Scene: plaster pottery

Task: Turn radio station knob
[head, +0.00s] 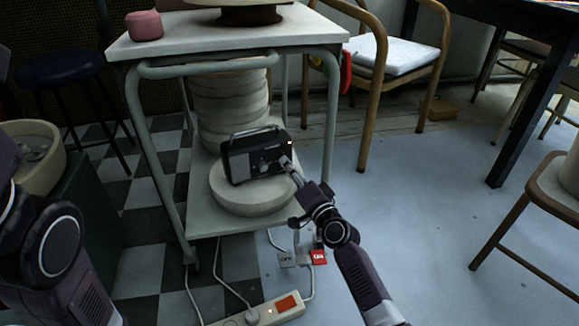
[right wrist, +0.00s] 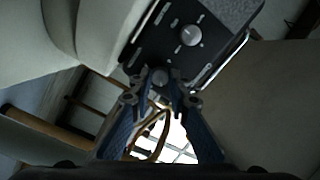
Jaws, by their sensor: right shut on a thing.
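A black radio (head: 240,160) with a carry handle stands on a round pale plaster disc (head: 250,202) on the cart's lower shelf. My right gripper (head: 289,167) reaches up to the right part of the radio's front. In the right wrist view the radio's dark face (right wrist: 212,22) shows a larger silver knob (right wrist: 191,36) and a smaller knob (right wrist: 160,76). My right gripper (right wrist: 163,80) has its fingertips closed around the smaller knob, which they partly hide. The larger knob is free of the fingers. My left arm shows at the left edge, but its gripper is out of view.
The cart (head: 196,236) has metal legs beside the radio. A stack of plaster discs (head: 230,100) stands behind it. A power strip (head: 262,313) and cables lie on the floor in front. A wooden chair (head: 374,90) stands behind; the floor to the right is mostly clear.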

